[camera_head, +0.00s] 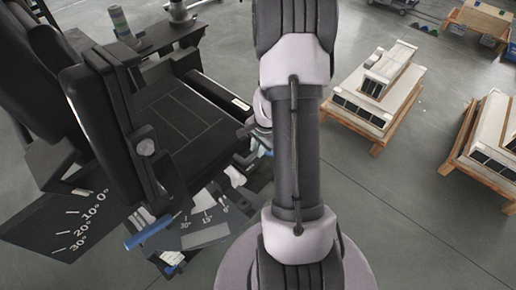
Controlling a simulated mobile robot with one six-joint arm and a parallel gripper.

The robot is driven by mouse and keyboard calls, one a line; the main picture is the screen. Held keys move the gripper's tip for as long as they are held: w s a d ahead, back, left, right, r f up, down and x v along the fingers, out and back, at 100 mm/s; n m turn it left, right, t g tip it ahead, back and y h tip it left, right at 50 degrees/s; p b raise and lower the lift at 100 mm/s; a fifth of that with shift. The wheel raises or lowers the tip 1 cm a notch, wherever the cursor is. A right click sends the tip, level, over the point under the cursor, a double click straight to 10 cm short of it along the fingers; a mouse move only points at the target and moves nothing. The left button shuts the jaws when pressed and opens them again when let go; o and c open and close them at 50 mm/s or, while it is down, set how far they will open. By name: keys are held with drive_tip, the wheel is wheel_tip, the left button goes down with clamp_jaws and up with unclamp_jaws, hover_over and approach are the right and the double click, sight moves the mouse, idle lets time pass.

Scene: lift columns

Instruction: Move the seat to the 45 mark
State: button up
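A black seat (180,118) stands at the left, with a flat cushion marked by thin lines and a tall upright backrest (103,135). A dark scale plate (60,225) by the backrest reads 0°, 10°, 20° and 30°. A second scale plate (205,222) below the cushion reads 30°, 15° and 0°. I can read no 45 mark. A blue-ended lever (150,230) lies between the two plates. My arm crosses the middle of the view. Its end is mostly hidden beside the seat's right edge, so the gripper's opening and any contact cannot be told.
Wooden pallets with white equipment stand at the right, one nearer the middle (375,90) and one at the edge (490,145). The grey floor between seat and pallets is clear.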

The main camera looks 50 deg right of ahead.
clamp_jaws()
idle(0.9)
drive_tip(key=shift+a, duration=0.1)
